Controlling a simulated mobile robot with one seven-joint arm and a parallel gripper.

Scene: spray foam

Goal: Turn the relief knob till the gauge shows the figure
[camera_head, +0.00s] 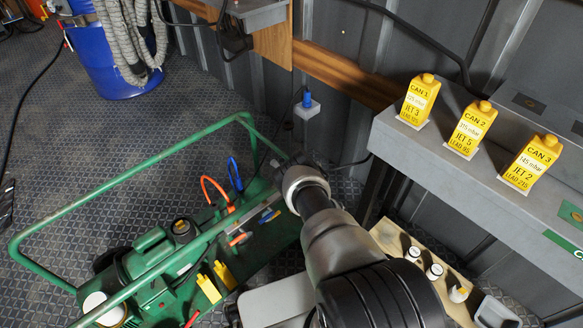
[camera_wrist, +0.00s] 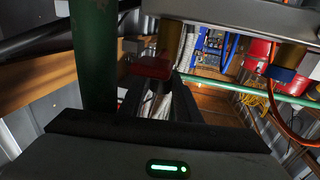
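A red knob (camera_wrist: 150,68) under a brass stem shows in the wrist view, just beyond my gripper's fingertips (camera_wrist: 160,80). The dark fingers stand apart, with background visible between them. I cannot tell whether either touches the knob. A blue knob (camera_wrist: 281,74) hangs under another brass stem to the right. In the head view, my arm hides the fingers and reaches to the green machine's (camera_head: 150,265) right end. A dark round fitting (camera_head: 182,228) on the machine may be the gauge. No figure on it is readable.
A green tube frame (camera_head: 130,172) surrounds the machine. A wooden tray (camera_head: 388,236) with white-capped bottles stands right.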

